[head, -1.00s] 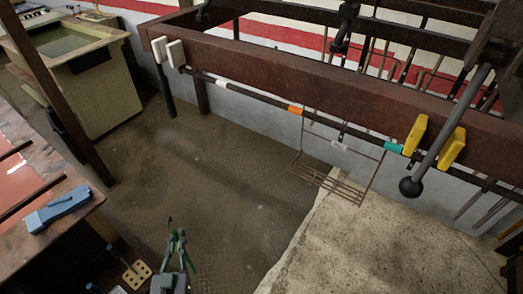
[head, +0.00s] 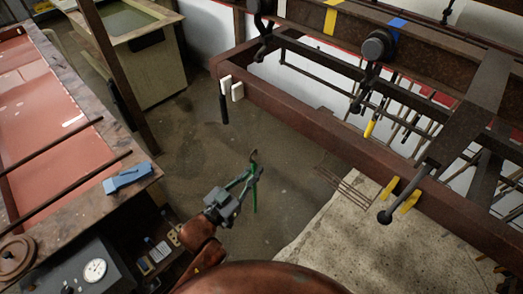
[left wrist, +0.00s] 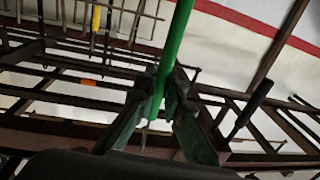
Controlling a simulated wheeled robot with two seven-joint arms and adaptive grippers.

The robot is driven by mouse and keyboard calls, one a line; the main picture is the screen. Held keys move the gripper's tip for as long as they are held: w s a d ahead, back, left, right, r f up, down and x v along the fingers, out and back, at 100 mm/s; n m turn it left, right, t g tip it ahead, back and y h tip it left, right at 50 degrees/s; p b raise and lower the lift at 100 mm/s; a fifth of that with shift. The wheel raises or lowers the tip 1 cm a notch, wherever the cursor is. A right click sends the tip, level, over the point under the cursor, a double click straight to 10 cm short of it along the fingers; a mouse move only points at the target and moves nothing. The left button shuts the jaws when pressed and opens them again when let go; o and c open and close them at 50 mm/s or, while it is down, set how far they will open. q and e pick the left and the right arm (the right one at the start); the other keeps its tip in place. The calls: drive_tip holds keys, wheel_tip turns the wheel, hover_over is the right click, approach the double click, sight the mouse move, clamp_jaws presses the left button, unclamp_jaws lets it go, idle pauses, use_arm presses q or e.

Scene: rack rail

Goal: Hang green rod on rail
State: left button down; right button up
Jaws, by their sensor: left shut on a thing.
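The green rod (head: 255,200) hangs roughly upright over the floor, held in my left gripper (head: 253,172). In the left wrist view the rod (left wrist: 176,55) runs up between the two fingers of the gripper (left wrist: 160,95), which are shut on it. The reddish-brown rail (head: 300,125) of the rack runs from the upper middle to the lower right. White blocks (head: 231,90) mark its left end and yellow blocks (head: 400,195) stand farther right. The rod is left of the rail and apart from it. My right gripper is not in view.
A dark rod (head: 223,108) hangs below the white blocks. Behind the rail are dark beams, hooks and a yellow-tipped rod (head: 370,127). A workbench with a blue object (head: 127,178) stands left. A wire rack (head: 343,185) is near the pale slab. The floor between bench and rail is clear.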

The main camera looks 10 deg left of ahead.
use_arm(q)
wheel_tip(320, 180, up, 5)
drive_tip(key=d+m+g+h+p, duration=0.1)
drive_tip(key=d+h+p, duration=0.1)
drive_tip(key=d+p, duration=0.1)
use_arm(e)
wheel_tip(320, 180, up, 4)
use_arm(q)
drive_tip(key=f+b+x, duration=0.3)
drive_tip(key=b+x, duration=0.1)
drive_tip(key=x, duration=1)
drive_tip(key=shift+w, duration=0.2)
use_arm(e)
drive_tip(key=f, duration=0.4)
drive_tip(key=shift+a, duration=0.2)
use_arm(q)
drive_tip(key=shift+d+f, duration=0.1)
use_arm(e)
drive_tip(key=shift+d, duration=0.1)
use_arm(q)
drive_tip(key=shift+f, duration=0.3)
idle(0.5)
drive_tip(key=c, duration=2)
unclamp_jaws()
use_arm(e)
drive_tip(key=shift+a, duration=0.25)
use_arm(q)
drive_tip(key=shift+o, duration=0.2)
